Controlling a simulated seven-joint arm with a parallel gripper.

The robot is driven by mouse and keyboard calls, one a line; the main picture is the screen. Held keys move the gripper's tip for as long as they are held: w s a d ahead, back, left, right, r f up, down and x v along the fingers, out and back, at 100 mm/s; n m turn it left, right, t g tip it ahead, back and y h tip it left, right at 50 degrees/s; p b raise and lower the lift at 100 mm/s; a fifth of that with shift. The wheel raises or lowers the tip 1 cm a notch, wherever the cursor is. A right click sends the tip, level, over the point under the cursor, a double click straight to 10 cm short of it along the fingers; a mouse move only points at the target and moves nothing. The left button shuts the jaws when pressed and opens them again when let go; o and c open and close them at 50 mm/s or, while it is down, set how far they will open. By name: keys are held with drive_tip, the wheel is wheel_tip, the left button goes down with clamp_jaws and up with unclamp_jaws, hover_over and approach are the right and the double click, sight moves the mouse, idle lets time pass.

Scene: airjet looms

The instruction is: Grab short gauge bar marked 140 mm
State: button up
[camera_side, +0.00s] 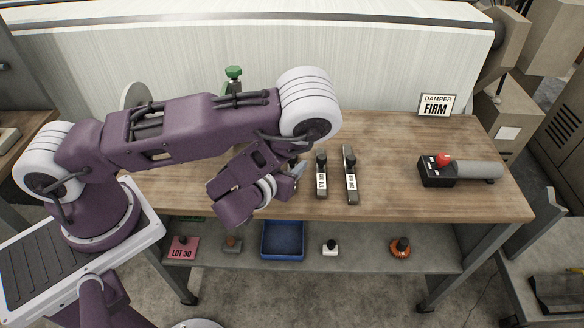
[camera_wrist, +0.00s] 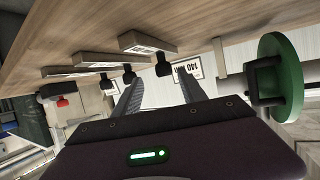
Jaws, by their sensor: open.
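Three gauge bars with black knobs show upside down in the wrist view. The nearest bar (camera_wrist: 147,42) looks shortest, with its knob just beyond and between my fingertips. A middle bar (camera_wrist: 92,57) and a far bar (camera_wrist: 68,72) lie to its left. A white card reading 140 mm (camera_wrist: 188,69) stands behind the nearest bar, partly covered by a finger. In the side view, two bars show, a left one (camera_side: 321,182) and a longer right one (camera_side: 350,180); their labels are too small to read surely. My gripper (camera_wrist: 158,86) is open and empty. In the side view my arm hides the nearest bar.
A green wheel-shaped thing (camera_wrist: 282,78) is close on the right in the wrist view. A lower shelf holds a blue tray (camera_side: 282,257).

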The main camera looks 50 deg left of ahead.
sight(292, 166)
drive_tip(key=x, duration=0.6)
drive_tip(key=shift+w+a, duration=0.2)
drive_tip(key=shift+a, duration=0.3)
clamp_jaws()
